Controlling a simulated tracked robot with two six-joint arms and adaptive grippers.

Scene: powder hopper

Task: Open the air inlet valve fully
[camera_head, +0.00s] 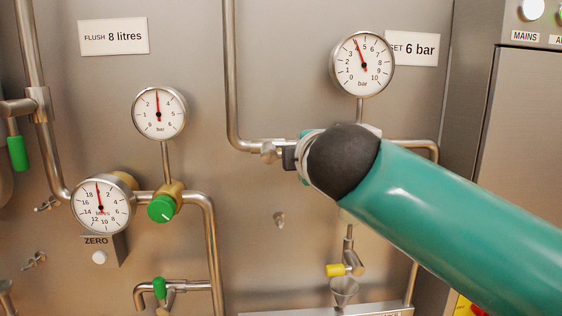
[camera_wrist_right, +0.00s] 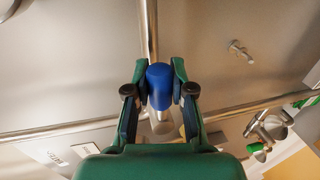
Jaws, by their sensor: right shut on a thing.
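A blue handle (camera_wrist_right: 160,88) sits between the fingers of my right gripper (camera_wrist_right: 159,68) in the right wrist view, in front of a steel pipe. The fingers are shut on it, one on each side. In the head view my right arm comes in from the right and hides the handle and most of the gripper; a small dark part shows against the pipe fitting (camera_head: 268,152). The pressure gauge (camera_head: 363,64) above reads about 4 bar. How far the valve is turned cannot be seen. My left gripper is not in view.
A sign reading 6 bar (camera_head: 415,49) is partly behind the gauge. To the left are a green knob (camera_head: 161,208), two more gauges, pipes and a green-handled valve (camera_head: 159,288).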

